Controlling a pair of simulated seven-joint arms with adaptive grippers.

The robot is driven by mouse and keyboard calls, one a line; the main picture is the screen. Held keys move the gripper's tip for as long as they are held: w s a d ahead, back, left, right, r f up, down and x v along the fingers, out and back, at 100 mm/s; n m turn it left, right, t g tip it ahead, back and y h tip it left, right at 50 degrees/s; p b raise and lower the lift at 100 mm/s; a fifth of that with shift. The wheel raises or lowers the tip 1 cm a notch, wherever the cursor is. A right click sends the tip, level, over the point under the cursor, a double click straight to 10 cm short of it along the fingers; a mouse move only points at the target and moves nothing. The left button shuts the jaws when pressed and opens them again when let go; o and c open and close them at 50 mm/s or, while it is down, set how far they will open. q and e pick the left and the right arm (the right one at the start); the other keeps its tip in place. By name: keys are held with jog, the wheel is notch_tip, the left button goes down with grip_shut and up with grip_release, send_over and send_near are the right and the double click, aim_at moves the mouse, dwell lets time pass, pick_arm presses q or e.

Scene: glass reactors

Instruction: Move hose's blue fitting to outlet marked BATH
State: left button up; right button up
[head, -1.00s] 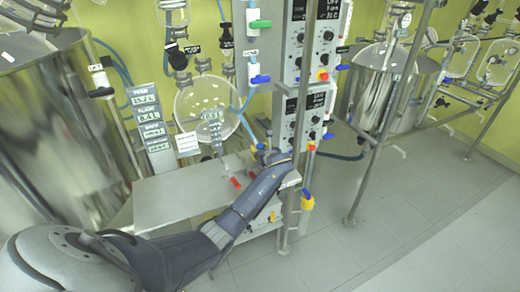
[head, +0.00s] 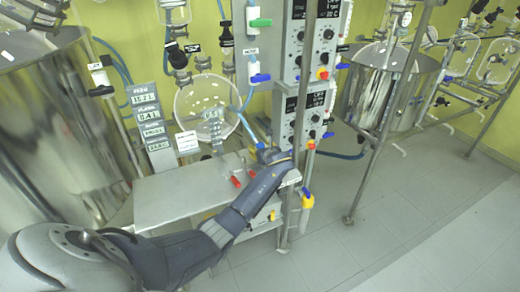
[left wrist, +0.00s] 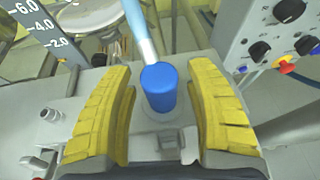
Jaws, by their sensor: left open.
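The hose's blue fitting (left wrist: 158,88) stands between the two yellow finger pads of my left gripper (left wrist: 160,75) in the left wrist view. Gaps show on both sides, so the gripper is open around it and not closed on it. A light blue hose (left wrist: 141,35) runs up from the fitting. In the head view my left gripper (head: 272,155) is beside the control column above the steel bench, and the hose (head: 245,120) comes down to it. The fitting is hard to make out there. I cannot read which outlet is marked BATH. My right gripper is out of view.
A steel bench (head: 165,198) lies under my left arm, with red-handled parts (head: 236,181) close to the gripper. The control boxes (head: 305,115) stand just right of it. A glass vessel (head: 190,100) is behind, and a large steel tank (head: 55,130) is at left.

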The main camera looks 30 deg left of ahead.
pick_arm(q)
jog(key=shift+s+d, duration=0.1)
jog(key=shift+d, duration=0.05)
jog(key=v, duration=1.1)
jog(key=shift+s+d+r, duration=0.2)
jog(key=shift+r, duration=0.1)
